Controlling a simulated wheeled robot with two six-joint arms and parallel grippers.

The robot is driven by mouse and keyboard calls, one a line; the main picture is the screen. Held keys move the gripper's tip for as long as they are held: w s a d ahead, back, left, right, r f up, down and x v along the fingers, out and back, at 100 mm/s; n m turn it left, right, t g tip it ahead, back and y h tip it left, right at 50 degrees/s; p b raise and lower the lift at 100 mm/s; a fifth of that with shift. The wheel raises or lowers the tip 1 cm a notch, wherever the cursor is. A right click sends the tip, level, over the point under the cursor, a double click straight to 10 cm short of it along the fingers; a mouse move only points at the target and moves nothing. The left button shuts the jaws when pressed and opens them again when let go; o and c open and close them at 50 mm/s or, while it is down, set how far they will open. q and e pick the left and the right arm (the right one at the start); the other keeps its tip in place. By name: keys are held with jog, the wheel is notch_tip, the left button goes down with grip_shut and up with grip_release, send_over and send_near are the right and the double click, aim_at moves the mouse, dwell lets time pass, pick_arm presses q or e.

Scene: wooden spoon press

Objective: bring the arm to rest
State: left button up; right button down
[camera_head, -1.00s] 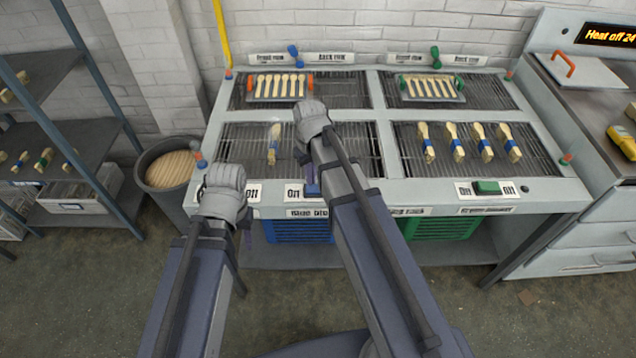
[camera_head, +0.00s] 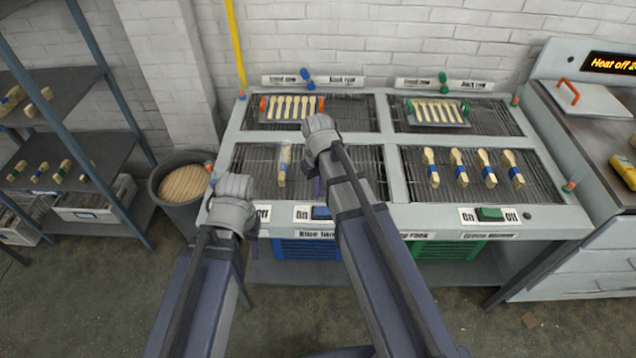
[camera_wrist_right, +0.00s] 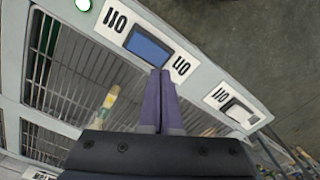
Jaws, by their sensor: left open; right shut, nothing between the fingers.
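My right gripper (camera_head: 317,187) is over the front left grille of the press bench, fingers pointing down. In the right wrist view its two purple fingers (camera_wrist_right: 160,100) are shut together with nothing between them, and their tips appear beside a blue switch (camera_wrist_right: 149,46). My left gripper (camera_head: 234,205) is at the bench's front left corner; its fingers are mostly hidden by its own wrist. It is open. A wooden spoon with a blue band (camera_head: 283,165) is on the front left grille, left of my right gripper and apart from it.
Several blue-banded spoons (camera_head: 457,165) lie on the front right grille. Spoon racks (camera_head: 291,107) (camera_head: 437,112) sit on the back grilles. A bin (camera_head: 184,185) and shelves (camera_head: 60,170) stand left; a metal counter (camera_head: 590,130) stands right. A green switch (camera_head: 489,214) is on the front edge.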

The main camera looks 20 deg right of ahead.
jog(key=s+a+n+h, duration=0.1)
jog(key=s+a, duration=0.9)
jog(key=s, duration=0.4)
